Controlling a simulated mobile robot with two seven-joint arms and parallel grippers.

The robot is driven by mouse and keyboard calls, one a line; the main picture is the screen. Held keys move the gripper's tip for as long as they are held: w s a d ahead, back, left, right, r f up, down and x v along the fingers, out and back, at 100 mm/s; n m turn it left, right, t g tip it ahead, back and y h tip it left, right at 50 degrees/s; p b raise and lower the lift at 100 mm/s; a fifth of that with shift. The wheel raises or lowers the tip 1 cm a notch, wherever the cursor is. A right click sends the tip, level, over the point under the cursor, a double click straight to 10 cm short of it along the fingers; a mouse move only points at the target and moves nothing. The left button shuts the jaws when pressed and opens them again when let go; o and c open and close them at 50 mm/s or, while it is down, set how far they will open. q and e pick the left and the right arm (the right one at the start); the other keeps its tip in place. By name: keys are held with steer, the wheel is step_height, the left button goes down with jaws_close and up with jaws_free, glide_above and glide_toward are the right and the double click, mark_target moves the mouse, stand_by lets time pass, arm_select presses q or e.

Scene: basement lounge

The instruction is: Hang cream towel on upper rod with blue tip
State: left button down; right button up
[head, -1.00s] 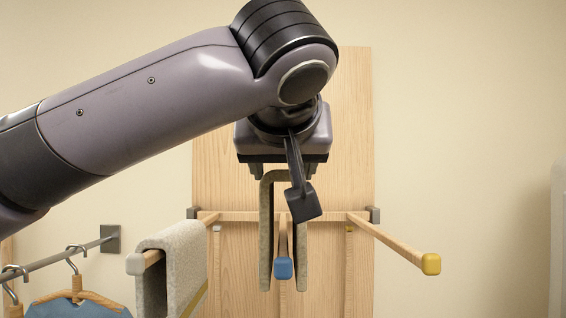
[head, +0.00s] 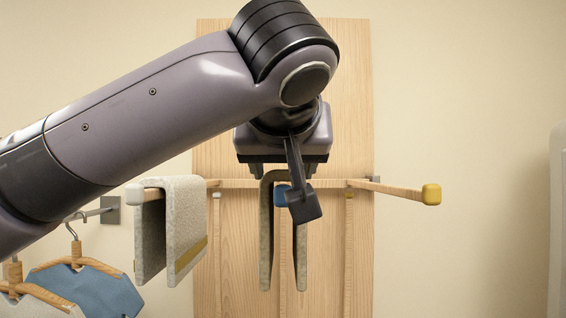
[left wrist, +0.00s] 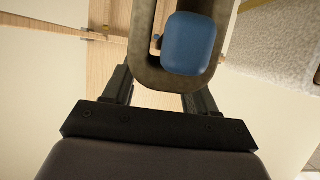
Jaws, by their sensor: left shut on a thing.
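My left gripper (head: 284,170) is shut on the cream towel (head: 265,240), which looks grey-beige in shadow. The towel is folded over, with its two sides hanging straight down. The blue tip (head: 281,196) of a rod shows between the two sides, just under the fold. In the left wrist view, the blue tip (left wrist: 188,43) sits inside the U of the towel (left wrist: 143,60), close to the fold. Whether the fold touches the rod cannot be told. The rod behind its tip is mostly hidden. My right gripper is not in view.
A light towel with a yellow stripe (head: 187,225) hangs on the white-tipped rod (head: 140,194) at left. A yellow-tipped rod (head: 400,189) sticks out at right. The rods join a wooden board (head: 222,90). Hangers with a blue garment (head: 95,290) are at lower left.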

arm_select(q)
steer(key=shift+f, duration=0.3)
steer(key=shift+c, duration=1.2)
jaws_free()
steer(key=shift+s, duration=0.1)
steer(key=b+v, duration=0.1)
steer(key=v, duration=0.5)
steer(key=shift+s+r, duration=0.25)
steer(key=shift+s, duration=0.2)
